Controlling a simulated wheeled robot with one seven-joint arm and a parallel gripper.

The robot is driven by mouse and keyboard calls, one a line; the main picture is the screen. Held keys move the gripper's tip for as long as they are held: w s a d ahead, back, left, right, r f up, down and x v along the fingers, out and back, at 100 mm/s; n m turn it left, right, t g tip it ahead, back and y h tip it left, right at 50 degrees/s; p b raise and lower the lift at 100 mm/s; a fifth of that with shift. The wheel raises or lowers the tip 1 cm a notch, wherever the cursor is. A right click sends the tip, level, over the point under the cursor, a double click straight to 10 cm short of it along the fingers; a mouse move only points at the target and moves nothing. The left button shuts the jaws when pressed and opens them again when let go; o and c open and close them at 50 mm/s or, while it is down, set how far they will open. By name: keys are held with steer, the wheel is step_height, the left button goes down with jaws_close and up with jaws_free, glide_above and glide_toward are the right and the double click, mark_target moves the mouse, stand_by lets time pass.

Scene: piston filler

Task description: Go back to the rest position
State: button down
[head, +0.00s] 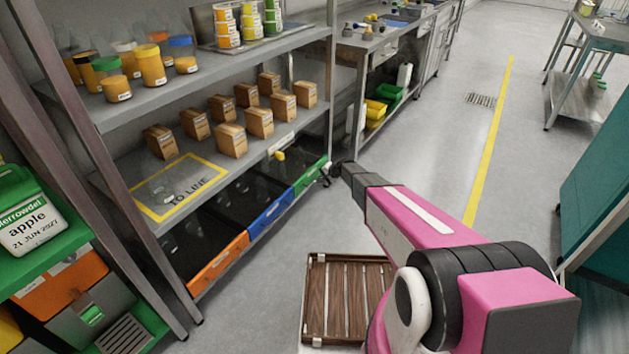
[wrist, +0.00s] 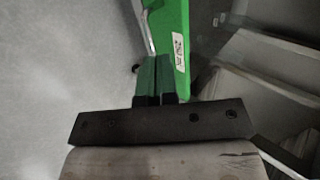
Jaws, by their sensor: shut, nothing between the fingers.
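My gripper (head: 326,176) is at the far end of my pink and black arm, close to the right end of the shelf rack's lower level. In the wrist view my gripper (wrist: 158,82) shows two green-tinted fingers pressed together, with nothing between them. A green bin front (head: 311,176) with a white label is right by the fingertips; it also shows in the wrist view (wrist: 170,35). I cannot tell whether the fingers touch it.
The shelf rack (head: 200,80) on the left holds jars, small cartons and coloured bins. A workbench (head: 375,45) is behind. The floor around the yellow line (head: 490,140) is clear. A teal cabinet (head: 600,190) stands at right.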

steer(key=s+d+r+n+g+h, duration=0.1)
steer(key=s+d+r+n+h, duration=0.1)
steer(key=s+d+r, duration=0.5)
steer(key=s+d+r+n+g+h, duration=0.2)
steer(key=s+d+r, duration=0.5)
steer(key=s, duration=1.2)
steer(key=s+d+r+n+g+h, duration=0.1)
steer(key=s+d+r+h, duration=0.3)
steer(key=s+d+r, duration=0.4)
steer(key=s+r+n, duration=0.1)
steer(key=s+r, duration=0.2)
steer(key=s, duration=0.2)
steer(key=shift+s+g, duration=0.3)
steer(key=shift+g, duration=0.1)
